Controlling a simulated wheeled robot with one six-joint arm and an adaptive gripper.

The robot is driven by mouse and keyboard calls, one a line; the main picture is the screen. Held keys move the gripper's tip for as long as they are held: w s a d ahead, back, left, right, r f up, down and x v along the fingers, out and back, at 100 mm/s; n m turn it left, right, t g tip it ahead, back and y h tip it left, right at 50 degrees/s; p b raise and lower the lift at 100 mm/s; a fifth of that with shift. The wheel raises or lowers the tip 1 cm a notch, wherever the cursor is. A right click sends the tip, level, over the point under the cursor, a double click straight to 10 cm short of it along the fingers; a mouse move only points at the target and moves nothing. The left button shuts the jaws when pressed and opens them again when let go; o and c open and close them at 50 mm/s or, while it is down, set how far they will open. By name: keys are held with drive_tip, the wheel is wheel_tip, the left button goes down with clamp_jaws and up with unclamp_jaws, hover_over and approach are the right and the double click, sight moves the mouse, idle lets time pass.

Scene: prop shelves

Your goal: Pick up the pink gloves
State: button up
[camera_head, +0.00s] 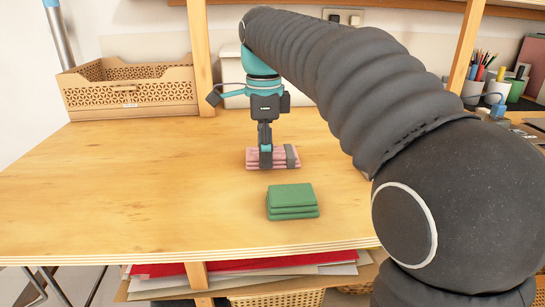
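The pink gloves (278,163) lie as a small, flat, layered stack on the wooden table. My gripper (266,155) points straight down at them, and its dark fingers overlap the stack in the picture. A dark grey piece shows at the right of the pink stack; I cannot tell whether it is a finger or part of the stack. The fingers hide part of the gloves. I cannot tell whether the fingers are closed on them or only around or in front of them.
A green folded stack (292,199) lies just in front of the pink gloves. A tan perforated crate (130,97) stands at the back left. Wooden posts (200,60) rise at the back. Cups with pencils (472,88) stand at the right. The table's left (120,190) is clear.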

drive_tip(key=c, duration=0.3)
drive_tip(key=shift+r, duration=0.45)
drive_tip(key=r, duration=0.1)
drive_tip(key=r+p, duration=0.1)
drive_tip(key=r, duration=0.1)
drive_tip(key=shift+s+d+r, duration=0.1)
drive_tip(key=shift+d+r, duration=0.25)
drive_tip(key=shift+r, duration=0.05)
drive_tip(key=s+d+r, duration=0.1)
drive_tip(key=d+r, duration=0.1)
drive_tip(key=d, duration=0.1)
drive_tip(key=s+d+r, duration=0.2)
drive_tip(key=d, duration=0.1)
drive_tip(key=s+d+r+p, duration=0.1)
drive_tip(key=d+r, duration=0.1)
drive_tip(key=d, duration=0.1)
drive_tip(key=shift+s+d+r, duration=0.15)
drive_tip(key=shift+s+d, duration=0.25)
